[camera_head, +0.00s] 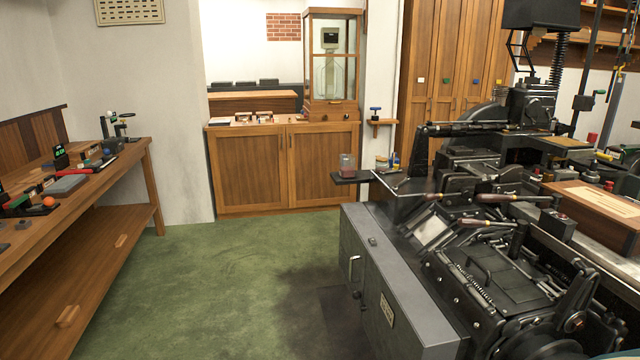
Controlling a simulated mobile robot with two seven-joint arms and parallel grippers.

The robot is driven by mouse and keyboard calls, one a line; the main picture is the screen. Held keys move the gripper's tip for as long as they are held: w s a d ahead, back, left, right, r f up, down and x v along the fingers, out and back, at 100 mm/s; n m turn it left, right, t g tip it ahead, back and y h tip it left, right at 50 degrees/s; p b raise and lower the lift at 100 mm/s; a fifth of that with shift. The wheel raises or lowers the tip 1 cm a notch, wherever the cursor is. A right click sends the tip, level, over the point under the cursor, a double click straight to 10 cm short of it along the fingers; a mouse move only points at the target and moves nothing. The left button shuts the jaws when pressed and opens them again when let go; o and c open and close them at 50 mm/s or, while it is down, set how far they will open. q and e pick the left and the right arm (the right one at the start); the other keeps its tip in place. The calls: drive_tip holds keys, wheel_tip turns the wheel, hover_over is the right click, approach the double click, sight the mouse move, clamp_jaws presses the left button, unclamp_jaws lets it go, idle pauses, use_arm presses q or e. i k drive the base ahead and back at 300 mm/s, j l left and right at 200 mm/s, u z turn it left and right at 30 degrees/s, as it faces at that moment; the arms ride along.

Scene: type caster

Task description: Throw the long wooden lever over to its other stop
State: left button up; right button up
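The type caster (505,280), a dark metal machine, fills the right side of the head view. The other handle (437,197) is shorter and sits further left, above a pale tilted plate. I cannot tell for certain which is the task's lever, nor see its stops clearly. Neither of my grippers is in view, and nothing is seen touching the levers.
A grey metal cabinet (385,285) forms the machine's near left side. A wooden box (597,205) sits on its right. A wooden workbench (95,215) with small tools lines the left wall. A low cupboard (285,170) stands at the back. The green floor (220,285) between is clear.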

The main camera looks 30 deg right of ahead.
sight(487, 197)
drive_tip(key=i+z, duration=0.2)
drive_tip(key=i, duration=0.3)
drive_tip(key=i+z, duration=0.25)
drive_tip(key=i, duration=0.25)
drive_tip(key=i+j+z, duration=0.2)
drive_tip(key=i, duration=0.3)
